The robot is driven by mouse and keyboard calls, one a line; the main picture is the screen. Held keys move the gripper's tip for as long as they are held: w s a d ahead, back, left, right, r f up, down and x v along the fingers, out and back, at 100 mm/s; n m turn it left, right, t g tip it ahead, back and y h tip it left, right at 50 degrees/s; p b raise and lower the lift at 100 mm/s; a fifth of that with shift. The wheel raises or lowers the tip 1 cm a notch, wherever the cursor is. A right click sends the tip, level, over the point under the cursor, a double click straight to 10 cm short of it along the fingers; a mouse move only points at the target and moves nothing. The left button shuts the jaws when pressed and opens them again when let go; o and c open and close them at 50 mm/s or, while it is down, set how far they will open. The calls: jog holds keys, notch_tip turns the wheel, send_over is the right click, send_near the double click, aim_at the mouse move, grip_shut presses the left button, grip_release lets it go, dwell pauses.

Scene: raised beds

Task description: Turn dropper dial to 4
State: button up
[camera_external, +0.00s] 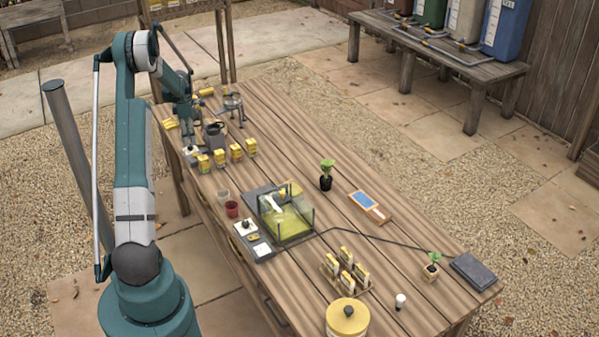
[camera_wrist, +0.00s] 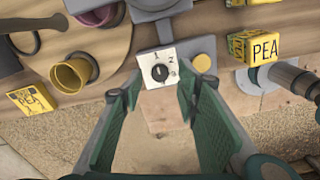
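A white square dial plate (camera_wrist: 178,82) with a round black knob (camera_wrist: 160,73) shows in the wrist view. Digits 1 and 2 are legible on it, and another mark at its right edge is partly hidden or too small. The knob's pointing direction is too small to read surely. My gripper (camera_wrist: 156,92) is open, with its two green fingers spread on either side of the plate's near part, and nothing is between the fingertips. In the external view my gripper (camera_external: 187,135) hangs at the table's far left end, close to a small white plate (camera_external: 191,150).
Yellow PEA boxes (camera_wrist: 252,47) and a yellow pot (camera_wrist: 72,75) lie near the dial. A row of yellow boxes (camera_external: 220,158) stands right of my gripper. A glass-walled box (camera_external: 300,218) sits mid-table. The table's right back is mostly clear.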

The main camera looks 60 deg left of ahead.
aim_at(190, 147)
jog(key=shift+f, duration=1.65)
jog(key=c, duration=0.9)
